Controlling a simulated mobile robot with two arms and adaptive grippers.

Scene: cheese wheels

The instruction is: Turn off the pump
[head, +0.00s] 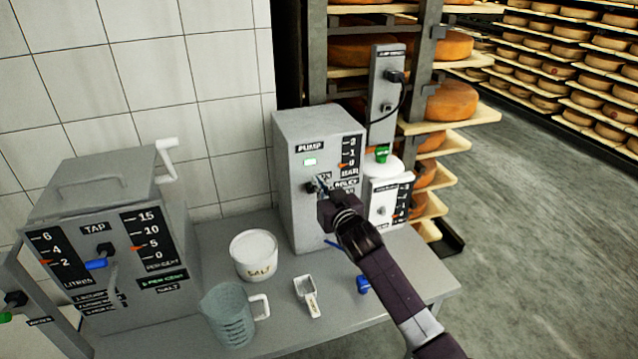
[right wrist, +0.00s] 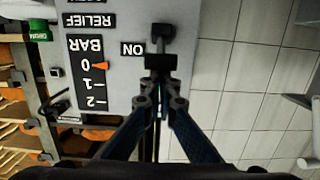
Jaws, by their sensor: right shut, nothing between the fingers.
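The pump (head: 296,205) is a grey box standing on the grey table, with a PUMP label and a lit green lamp (head: 310,161) on its front. A black switch (right wrist: 160,36) sticks out of its front beside an ON label (right wrist: 133,49) in the right wrist view. My right gripper (right wrist: 161,72) is shut and empty, its fingertips right at the switch; I cannot tell whether they touch it. In the head view the gripper (head: 324,188) partly hides the lower front of the pump. The orange pointer (right wrist: 100,66) of the pump's gauge is near 0. My left gripper is not in view.
A tap unit (head: 140,275) stands on the table (head: 275,325) at left. A salt tub (head: 254,256), a jug (head: 228,315), a scoop (head: 307,297) and a blue piece (head: 363,285) lie in front. A white unit (head: 384,203) stands right of the pump, with cheese shelves behind.

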